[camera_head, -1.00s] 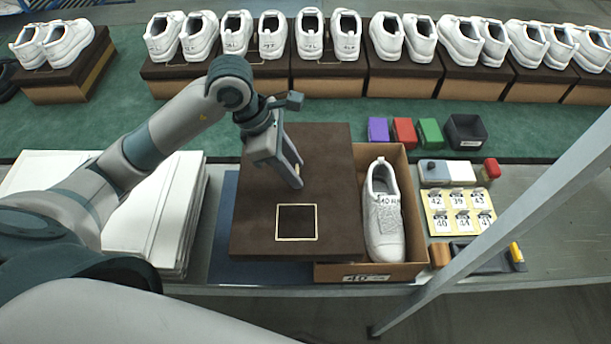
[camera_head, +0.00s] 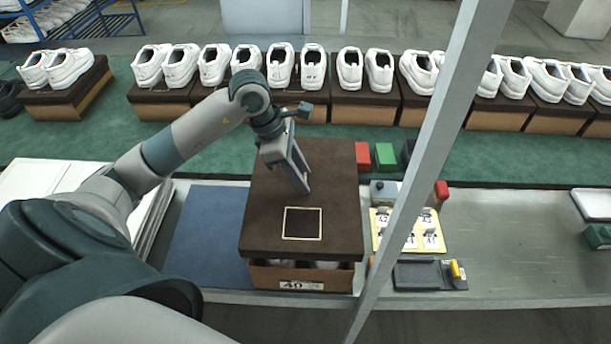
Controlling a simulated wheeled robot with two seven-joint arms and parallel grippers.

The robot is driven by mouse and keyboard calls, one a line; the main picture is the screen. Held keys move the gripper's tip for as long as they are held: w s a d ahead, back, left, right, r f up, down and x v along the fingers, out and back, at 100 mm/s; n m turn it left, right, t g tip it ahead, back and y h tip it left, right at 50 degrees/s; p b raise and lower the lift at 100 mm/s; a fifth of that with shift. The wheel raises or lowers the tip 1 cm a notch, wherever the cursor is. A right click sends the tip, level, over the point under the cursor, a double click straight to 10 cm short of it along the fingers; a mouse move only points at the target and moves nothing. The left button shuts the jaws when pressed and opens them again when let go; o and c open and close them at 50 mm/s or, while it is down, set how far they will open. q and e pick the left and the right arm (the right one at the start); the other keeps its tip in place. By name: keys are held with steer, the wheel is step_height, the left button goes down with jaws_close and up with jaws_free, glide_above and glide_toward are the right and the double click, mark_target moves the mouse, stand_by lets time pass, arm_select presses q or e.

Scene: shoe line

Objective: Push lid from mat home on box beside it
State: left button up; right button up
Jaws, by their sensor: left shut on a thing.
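The dark brown lid (camera_head: 338,195), with a pale square outline on its top, lies over the open shoe box (camera_head: 262,276) and covers most of it. The box's front wall with a "40" label shows below the lid's front edge. A strip of white shoe shows in the gap between lid and box front, so the lid sits above the rim there. The blue mat (camera_head: 205,235) lies bare left of the box. My right gripper is not in view.
White flat sheets (camera_head: 50,180) are stacked at the left. A slanted grey post (camera_head: 430,150) crosses in front, right of the box. Number cards (camera_head: 380,225) and a dark tray (camera_head: 420,275) lie to the right. Shoes on boxes line the green belt behind.

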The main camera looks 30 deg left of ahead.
arm_select(q)
steer(key=shift+f, duration=0.2)
steer(key=shift+f+b, duration=0.3)
steer(key=shift+f, duration=0.15)
steer(key=shift+f+b, duration=0.6)
steer(key=shift+f, duration=1.15)
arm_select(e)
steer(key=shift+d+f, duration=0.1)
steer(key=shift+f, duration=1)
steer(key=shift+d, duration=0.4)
arm_select(q)
steer(key=shift+b, duration=0.5)
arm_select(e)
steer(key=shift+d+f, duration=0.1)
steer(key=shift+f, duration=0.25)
